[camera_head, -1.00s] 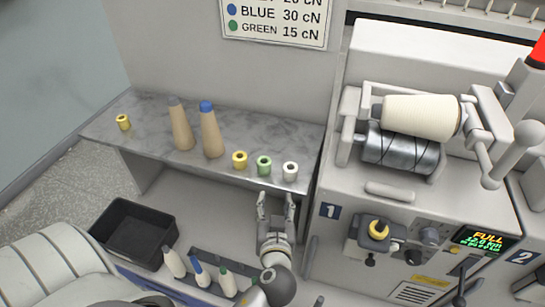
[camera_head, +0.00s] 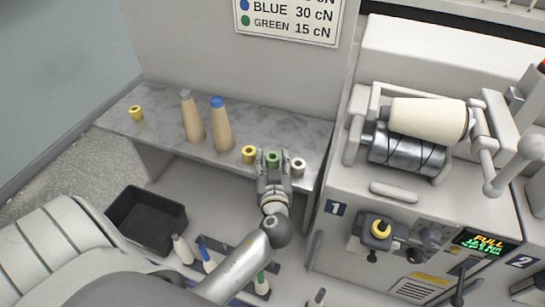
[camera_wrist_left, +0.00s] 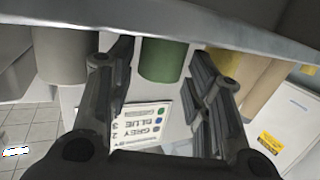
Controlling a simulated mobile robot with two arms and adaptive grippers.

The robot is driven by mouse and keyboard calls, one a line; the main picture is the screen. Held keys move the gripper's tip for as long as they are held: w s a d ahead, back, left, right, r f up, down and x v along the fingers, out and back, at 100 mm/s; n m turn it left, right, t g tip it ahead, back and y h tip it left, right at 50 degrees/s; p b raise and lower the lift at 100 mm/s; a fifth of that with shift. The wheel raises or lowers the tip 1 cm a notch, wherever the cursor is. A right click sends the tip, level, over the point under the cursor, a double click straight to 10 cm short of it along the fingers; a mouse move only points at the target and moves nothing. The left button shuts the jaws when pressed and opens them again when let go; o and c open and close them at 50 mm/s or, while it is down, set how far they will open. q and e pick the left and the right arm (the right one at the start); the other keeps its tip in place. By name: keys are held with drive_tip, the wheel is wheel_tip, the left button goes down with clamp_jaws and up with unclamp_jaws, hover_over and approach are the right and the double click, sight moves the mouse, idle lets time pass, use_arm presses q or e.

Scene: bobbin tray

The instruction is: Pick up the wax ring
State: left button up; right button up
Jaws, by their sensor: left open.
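A green ring (camera_head: 273,157) stands on the marble-look shelf (camera_head: 165,143), with a yellow ring (camera_head: 249,154) to its left and a white ring (camera_head: 298,167) to its right. My left gripper (camera_head: 274,163) is open, with its fingers to either side of the green ring. In the left wrist view, which is upside down, the green ring (camera_wrist_left: 165,60) shows between the open fingers (camera_wrist_left: 163,85), with gaps on both sides. Another yellow ring (camera_head: 136,113) stands at the shelf's far left. My right gripper is not in view.
Two tan cones (camera_head: 193,118) stand on the shelf left of the rings. A black bin (camera_head: 147,218) sits below. The winding machine (camera_head: 345,220), with a yellow ring (camera_head: 381,227) on its front, stands to the right. Bobbins (camera_head: 181,249) stand below my left arm.

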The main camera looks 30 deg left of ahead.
use_arm(q)
drive_tip(key=shift+x, duration=1)
drive_tip(key=c, duration=0.6)
drive_tip(key=shift+c, duration=0.4)
drive_tip(key=shift+r, duration=0.1)
